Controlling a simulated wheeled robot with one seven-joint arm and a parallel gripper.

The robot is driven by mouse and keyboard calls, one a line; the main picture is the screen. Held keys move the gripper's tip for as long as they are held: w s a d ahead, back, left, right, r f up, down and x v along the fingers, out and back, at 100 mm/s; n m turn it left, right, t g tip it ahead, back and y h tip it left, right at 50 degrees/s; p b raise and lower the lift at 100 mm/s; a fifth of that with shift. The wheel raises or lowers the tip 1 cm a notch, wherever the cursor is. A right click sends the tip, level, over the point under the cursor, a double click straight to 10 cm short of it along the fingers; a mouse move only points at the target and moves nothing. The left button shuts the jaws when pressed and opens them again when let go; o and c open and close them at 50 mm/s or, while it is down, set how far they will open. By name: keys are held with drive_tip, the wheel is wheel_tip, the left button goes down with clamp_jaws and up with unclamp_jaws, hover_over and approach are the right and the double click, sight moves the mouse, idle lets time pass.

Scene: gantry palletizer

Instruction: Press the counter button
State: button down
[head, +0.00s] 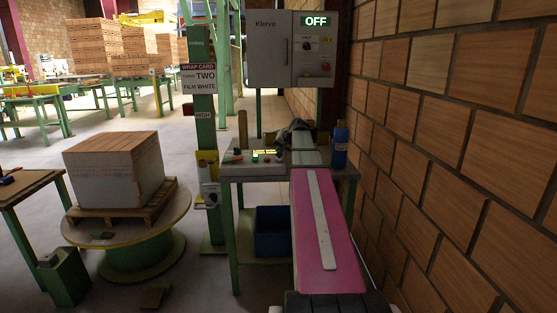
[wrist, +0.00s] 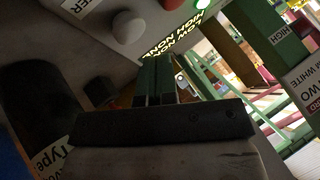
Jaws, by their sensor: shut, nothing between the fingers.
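In the wrist view, a pale round button (wrist: 127,28) stands on a grey panel beside a partly cut-off white label (wrist: 88,4) whose visible letters look like "TER". My gripper (wrist: 152,66) has its green fingers together and empty. In the picture, the fingertips lie just below and right of the pale button; I cannot tell whether they touch the panel. In the head view, the small control panel sits on the green-legged table (head: 233,172), and my pink arm reaches over that table. My gripper cannot be made out clearly there.
A blue bottle (head: 340,146) stands at the table's right. A cabinet reading OFF (head: 284,52) hangs above. A brick wall (head: 440,130) closes the right side.

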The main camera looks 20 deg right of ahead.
drive_tip(key=shift+r, duration=2.2)
